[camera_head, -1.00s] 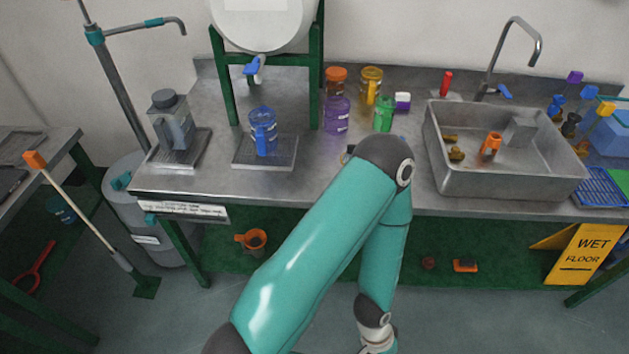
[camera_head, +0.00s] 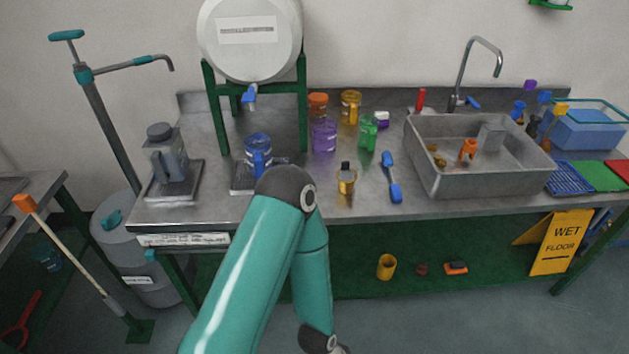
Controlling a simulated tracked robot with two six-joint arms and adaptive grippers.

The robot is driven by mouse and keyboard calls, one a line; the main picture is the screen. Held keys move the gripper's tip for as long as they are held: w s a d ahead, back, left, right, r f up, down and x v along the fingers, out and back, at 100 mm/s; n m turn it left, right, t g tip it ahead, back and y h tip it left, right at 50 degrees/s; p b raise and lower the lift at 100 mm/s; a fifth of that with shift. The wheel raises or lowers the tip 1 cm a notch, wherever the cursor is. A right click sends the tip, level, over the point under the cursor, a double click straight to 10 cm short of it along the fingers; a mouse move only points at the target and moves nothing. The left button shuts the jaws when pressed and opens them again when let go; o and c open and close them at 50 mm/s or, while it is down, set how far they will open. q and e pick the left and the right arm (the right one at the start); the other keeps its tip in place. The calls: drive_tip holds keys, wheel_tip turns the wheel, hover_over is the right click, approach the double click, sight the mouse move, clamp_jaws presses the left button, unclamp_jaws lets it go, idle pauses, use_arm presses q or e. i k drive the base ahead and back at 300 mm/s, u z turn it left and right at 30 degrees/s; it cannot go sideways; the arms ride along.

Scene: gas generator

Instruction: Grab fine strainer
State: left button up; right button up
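I cannot tell for sure which thing is the fine strainer. A small gold-yellow item with a black top or handle (camera_head: 346,181) lies on the steel counter (camera_head: 365,198) near its front edge; it may be the strainer. A blue-ended tool (camera_head: 391,178) lies to its right. One teal arm of mine rises from the bottom and bends back down, covering part of the counter front and the lower shelf. Neither of my grippers shows; that arm's wrist end leaves the picture at the bottom.
A sink (camera_head: 480,180) stands at right, with an orange item (camera_head: 468,149) in it. A blue jug (camera_head: 258,153) stands under the tank (camera_head: 250,55). Several coloured jars stand behind. A yellow cup (camera_head: 386,266) is on the lower shelf, near a wet-floor sign (camera_head: 561,243).

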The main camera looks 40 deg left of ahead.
sight(346, 176)
drive_tip(key=z, duration=1.2)
drive_tip(key=i, duration=0.1)
drive_tip(key=u, duration=2.8)
drive_tip(key=i, duration=1)
drive_tip(key=z, duration=0.2)
